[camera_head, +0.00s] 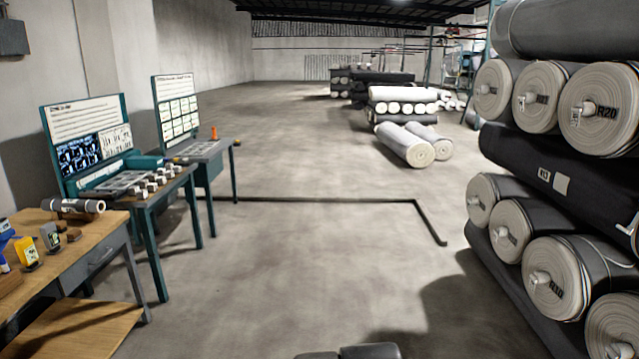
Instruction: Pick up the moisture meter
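Several small handheld devices stand on the wooden table at the left edge of the head view. One is a yellow device (27,251) with a dark base. Beside it, to the right, is a grey upright device (49,236). A blue tool (5,240) is cut off by the left picture edge. Either the yellow or the grey device may be the moisture meter; they are too small to tell. My gripper is not recognisable in this view; only dark rounded parts, likely mine, show at the bottom edge. Nothing is seen touching the devices.
The wooden table (95,243) has a drawer and a lower shelf; a grey roll (76,206) lies at its back. Teal workbenches (172,186) with boards stand behind. Stacked large rolls (545,275) fill the right side. A low dark floor rail (325,201) crosses the open middle floor.

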